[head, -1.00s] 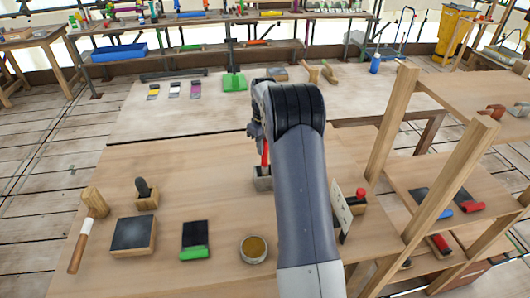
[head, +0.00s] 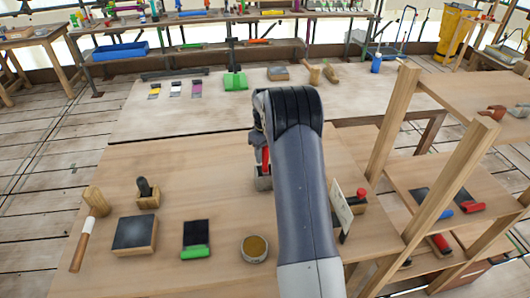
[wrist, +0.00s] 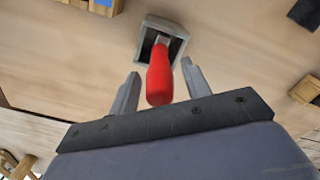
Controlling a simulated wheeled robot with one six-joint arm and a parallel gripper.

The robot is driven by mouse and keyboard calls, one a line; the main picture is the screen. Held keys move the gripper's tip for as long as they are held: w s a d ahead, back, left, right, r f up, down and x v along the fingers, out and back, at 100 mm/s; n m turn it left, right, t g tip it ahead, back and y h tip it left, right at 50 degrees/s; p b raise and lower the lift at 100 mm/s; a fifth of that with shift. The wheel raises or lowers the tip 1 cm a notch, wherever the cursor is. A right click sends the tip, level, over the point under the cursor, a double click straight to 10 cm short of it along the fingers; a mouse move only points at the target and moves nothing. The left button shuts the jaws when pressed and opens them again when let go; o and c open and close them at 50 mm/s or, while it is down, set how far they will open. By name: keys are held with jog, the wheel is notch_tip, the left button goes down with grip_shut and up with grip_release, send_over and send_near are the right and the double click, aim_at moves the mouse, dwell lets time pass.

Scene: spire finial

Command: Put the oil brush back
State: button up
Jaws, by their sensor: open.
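A red-handled tool, which looks like the oil brush (wrist: 160,80), stands in a square grey holder (wrist: 176,28) in the wrist view. Its lower end is hidden inside the holder. My gripper (wrist: 161,68) is open, with one finger on each side of the red handle and a gap showing on both sides. In the head view the red handle (head: 265,158) shows beside my arm, above the grey holder (head: 263,183) on the wooden table. My arm hides most of the gripper there.
On the table (head: 215,215) are a dark-topped block (head: 134,233), a green-edged dark pad (head: 195,238), a round tin (head: 255,248) and a mallet (head: 88,225). A small upright card (head: 342,212) stands right of my arm. Wooden shelf posts (head: 450,185) rise at right.

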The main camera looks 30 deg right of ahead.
notch_tip(320, 180, up, 12)
jog(key=shift+r+b, duration=0.2)
jog(key=shift+b, duration=0.45)
jog(key=shift+f, duration=0.1)
notch_tip(320, 180, down, 13)
jog(key=shift+r+p, duration=0.15)
jog(key=shift+p, duration=0.4)
notch_tip(320, 180, up, 3)
jog(key=shift+f, duration=0.1)
jog(key=shift+r, duration=0.45)
jog(key=shift+f, duration=0.1)
